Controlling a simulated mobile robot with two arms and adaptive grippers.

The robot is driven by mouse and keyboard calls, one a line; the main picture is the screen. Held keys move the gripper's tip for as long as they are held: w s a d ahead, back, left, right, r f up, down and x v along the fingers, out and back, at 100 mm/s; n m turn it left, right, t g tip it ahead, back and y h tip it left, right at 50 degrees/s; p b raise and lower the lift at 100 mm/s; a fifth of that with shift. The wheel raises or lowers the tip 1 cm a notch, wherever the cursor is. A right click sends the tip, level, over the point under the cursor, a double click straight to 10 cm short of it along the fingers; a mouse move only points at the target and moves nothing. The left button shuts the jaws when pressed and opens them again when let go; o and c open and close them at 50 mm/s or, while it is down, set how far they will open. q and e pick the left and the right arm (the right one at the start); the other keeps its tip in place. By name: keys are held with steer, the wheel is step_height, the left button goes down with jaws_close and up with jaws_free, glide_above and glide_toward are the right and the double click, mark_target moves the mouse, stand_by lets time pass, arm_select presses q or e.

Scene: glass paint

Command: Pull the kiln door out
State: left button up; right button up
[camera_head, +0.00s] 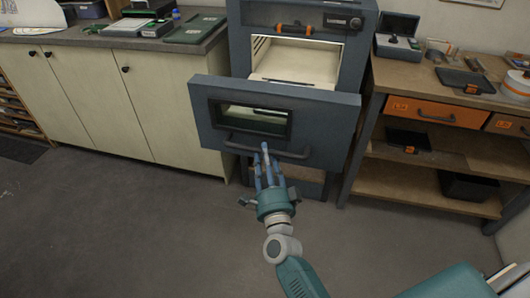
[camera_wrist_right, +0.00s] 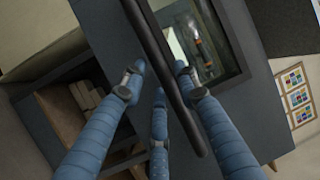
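The kiln (camera_head: 360,50) is a dark blue-grey box at the back centre, and its pale chamber (camera_head: 295,62) shows open above the door. The kiln door (camera_head: 340,115) stands out in front of the chamber, with a window and a dark bar handle (camera_head: 297,155) along its lower part. My right gripper (camera_head: 265,155) reaches up to the handle's middle. In the right wrist view, the handle (camera_wrist_right: 160,50) runs between the spread blue fingers (camera_wrist_right: 158,78). The fingers look apart, with gaps beside the bar; contact is unclear. My left gripper is not in view.
A cabinet with a grey counter (camera_head: 110,42) stands left of the kiln. A wooden shelf unit (camera_head: 400,185) with an orange drawer (camera_head: 437,112) stands close on the right. The grey floor (camera_head: 130,220) in front is clear.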

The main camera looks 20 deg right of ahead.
steer(key=v, duration=1)
steer(key=shift+s, duration=0.15)
steer(key=shift+f, duration=0.15)
steer(key=s+a+f+n+g+y, duration=0.2)
steer(key=s+f+n+g, duration=0.15)
steer(key=f, duration=0.75)
steer(key=s+a+f+n+g+y, duration=0.25)
steer(key=f+n, duration=0.25)
steer(key=f, duration=0.6)
steer(key=s+a+f+n+g+y, duration=0.15)
steer(key=s+f+n, duration=0.25)
steer(key=f, duration=0.7)
steer(key=s+d+f+n+g, duration=0.3)
steer(key=s+f+n+g, duration=0.2)
steer(key=s+f, duration=0.8)
steer(key=s+d+f+n+g+h, duration=0.1)
steer(key=s+d+f+n+g, duration=0.1)
steer(key=s, duration=0.8)
steer(key=s+d+f+n+g+h, duration=0.1)
steer(key=s+d+f+g, duration=0.3)
steer(key=s, duration=0.6)
step_height(320, 180, down, 2)
steer(key=shift+d+f+n, duration=0.25)
steer(key=shift+d+n, duration=0.5)
steer(key=shift+d, duration=0.1)
